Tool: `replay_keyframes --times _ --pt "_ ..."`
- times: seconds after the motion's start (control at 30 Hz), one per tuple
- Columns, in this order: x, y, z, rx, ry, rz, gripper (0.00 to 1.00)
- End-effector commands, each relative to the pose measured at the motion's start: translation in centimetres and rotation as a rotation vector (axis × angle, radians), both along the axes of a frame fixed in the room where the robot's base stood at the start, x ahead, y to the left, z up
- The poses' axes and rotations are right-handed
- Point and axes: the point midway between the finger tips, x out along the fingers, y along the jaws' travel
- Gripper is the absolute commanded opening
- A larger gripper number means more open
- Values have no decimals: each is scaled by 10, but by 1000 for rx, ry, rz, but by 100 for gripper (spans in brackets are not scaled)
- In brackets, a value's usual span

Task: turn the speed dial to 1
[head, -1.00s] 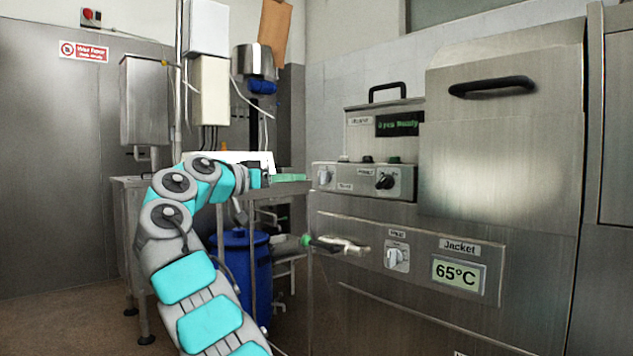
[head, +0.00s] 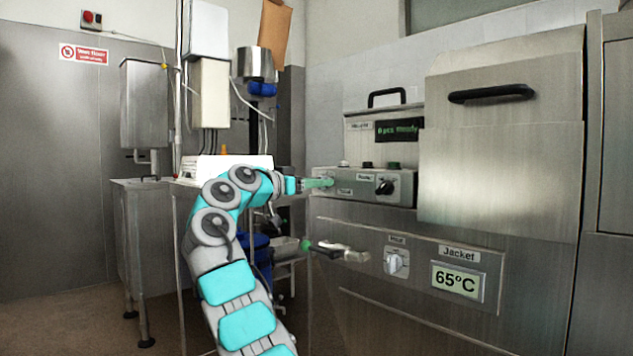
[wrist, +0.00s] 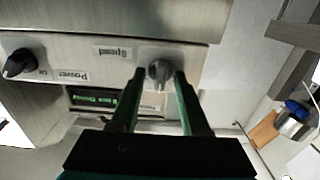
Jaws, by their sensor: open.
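The speed dial (wrist: 158,72) is a grey knob on the steel control panel, near the "Speed" label (wrist: 114,52). In the wrist view, which is upside down, the dial lies between the two green fingers of my gripper (wrist: 159,76). The fingers are open, one on each side, with narrow gaps to the knob. In the head view my gripper (head: 321,182) reaches the left end of the panel (head: 400,193) and mostly hides the dial. I cannot read the dial's setting.
A black power knob (head: 385,187) also shows in the wrist view (wrist: 20,64). Above the panel is a green-lit display (head: 397,130).

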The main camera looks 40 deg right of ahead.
Motion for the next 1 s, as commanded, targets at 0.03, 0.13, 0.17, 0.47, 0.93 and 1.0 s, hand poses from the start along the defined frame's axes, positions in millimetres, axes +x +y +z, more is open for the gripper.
replay_keyframes --times 0.03,0.13,0.17,0.47,0.93,1.0 --pt "0 0 0 0 0 1 46" --pt "0 0 0 0 0 1 46" --pt "0 0 0 -1 0 1 46" --pt "0 1 0 -1 0 1 15" --pt "0 1 0 -1 3 1 0" --pt "0 1 0 -2 10 1 0"
